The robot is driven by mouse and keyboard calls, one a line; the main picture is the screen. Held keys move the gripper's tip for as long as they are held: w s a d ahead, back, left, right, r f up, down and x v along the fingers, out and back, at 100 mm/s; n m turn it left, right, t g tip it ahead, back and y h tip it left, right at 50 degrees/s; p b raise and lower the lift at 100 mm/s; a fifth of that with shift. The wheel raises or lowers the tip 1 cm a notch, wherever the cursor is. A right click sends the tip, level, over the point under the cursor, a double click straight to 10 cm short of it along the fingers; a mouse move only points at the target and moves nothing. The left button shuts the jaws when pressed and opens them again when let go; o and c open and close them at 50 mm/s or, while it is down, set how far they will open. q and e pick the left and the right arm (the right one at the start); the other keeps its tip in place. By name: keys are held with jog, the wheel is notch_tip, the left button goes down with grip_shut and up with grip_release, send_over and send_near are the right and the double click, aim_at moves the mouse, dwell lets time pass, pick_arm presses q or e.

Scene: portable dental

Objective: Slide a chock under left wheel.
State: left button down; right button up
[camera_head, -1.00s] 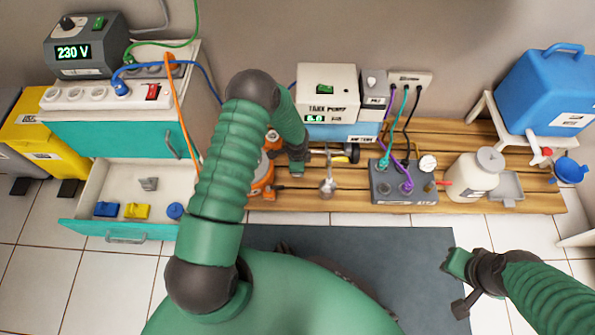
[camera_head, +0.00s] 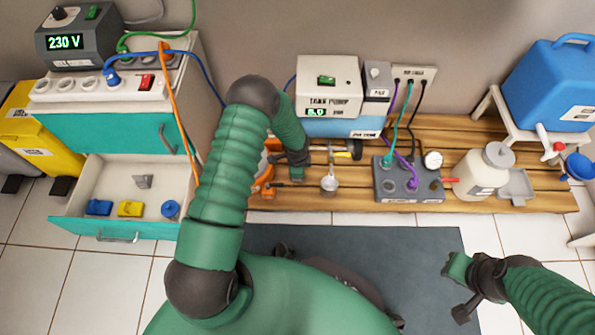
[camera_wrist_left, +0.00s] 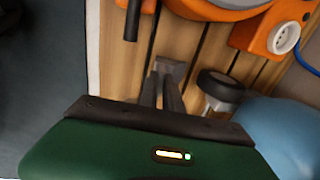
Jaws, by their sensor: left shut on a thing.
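My left gripper (camera_head: 300,176) is low over the wooden slatted platform, left of the pump's front. In the left wrist view its narrow fingers (camera_wrist_left: 170,88) are shut on a small grey piece that looks like a chock (camera_wrist_left: 172,68). A dark-tyred wheel (camera_wrist_left: 221,84) stands just right of the fingers, beside the blue tank (camera_wrist_left: 285,130); the chock is apart from it. In the head view my arm hides this wheel and the chock. The pump's other wheel (camera_head: 356,149) shows at right. My right gripper (camera_head: 458,285) hangs over the mat; its jaw opening is unclear.
An orange device (camera_wrist_left: 262,30) lies beyond the wheel. An open drawer (camera_head: 85,222) at left holds small coloured pieces. The dark mat (camera_head: 420,245) is clear.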

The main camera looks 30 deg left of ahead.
pick_arm(q)
jog(key=shift+s+d+g+p, duration=0.1)
jog(key=shift+s+g+p, duration=0.2)
jog(key=shift+p, duration=0.85)
jog(key=shift+s+d+g+h, duration=0.15)
jog(key=shift+d+g+h, duration=0.05)
jog(key=shift+g+h, duration=0.3)
jog(key=shift+w+a, duration=0.4)
jog(key=shift+w, duration=0.15)
jog(key=shift+f+b, duration=0.35)
jog(key=shift+b, duration=0.05)
jog(key=shift+w+a, duration=0.1)
dwell(0.5)
